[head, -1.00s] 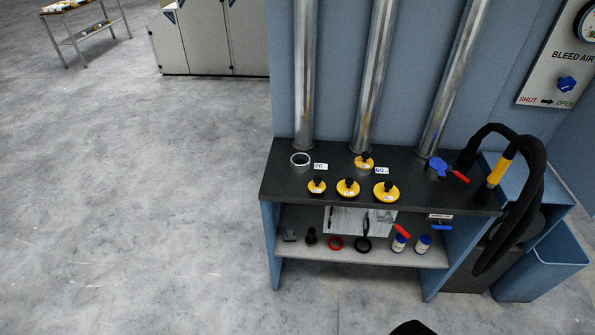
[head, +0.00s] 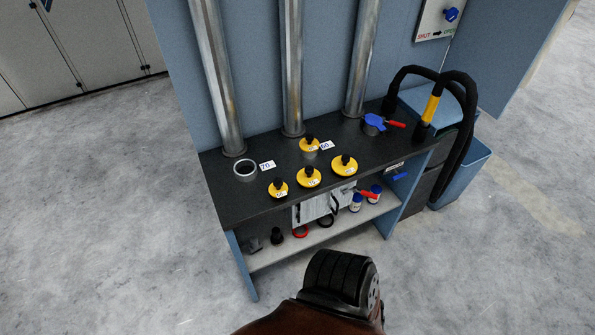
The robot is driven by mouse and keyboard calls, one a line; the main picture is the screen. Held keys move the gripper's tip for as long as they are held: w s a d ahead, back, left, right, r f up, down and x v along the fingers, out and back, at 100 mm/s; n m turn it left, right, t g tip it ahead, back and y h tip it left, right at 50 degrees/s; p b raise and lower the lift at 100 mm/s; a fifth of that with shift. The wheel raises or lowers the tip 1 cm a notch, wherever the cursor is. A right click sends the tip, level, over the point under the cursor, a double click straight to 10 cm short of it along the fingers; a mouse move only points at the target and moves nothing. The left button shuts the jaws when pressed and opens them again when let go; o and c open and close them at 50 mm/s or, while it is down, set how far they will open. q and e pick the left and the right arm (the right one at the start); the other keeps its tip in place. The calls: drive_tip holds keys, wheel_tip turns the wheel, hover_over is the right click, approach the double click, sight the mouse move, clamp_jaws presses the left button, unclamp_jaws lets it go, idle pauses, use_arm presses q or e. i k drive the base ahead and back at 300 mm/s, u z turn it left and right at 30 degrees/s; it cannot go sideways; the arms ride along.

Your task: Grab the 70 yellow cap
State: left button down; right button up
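Another yellow cap (head: 309,146) sits on the port beside the 60 tag (head: 326,146). The port ring (head: 245,168) beside the 70 tag (head: 267,165) is uncapped. Neither of my grippers is in view; only a dark and brown part of my arm shows at the bottom.
The bench (head: 228,203) has metal pipes behind it. A blue valve (head: 374,122) with a red handle and a black hose (head: 464,110) stand at the right. The lower shelf (head: 275,256) holds rings and small bottles. Open floor lies left.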

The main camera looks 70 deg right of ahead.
sight(309, 176)
drive_tip(key=z, duration=0.4)
drive_tip(key=i, duration=0.7)
drive_tip(key=z, duration=1.3)
drive_tip(key=i, duration=0.6)
drive_tip(key=z, duration=0.6)
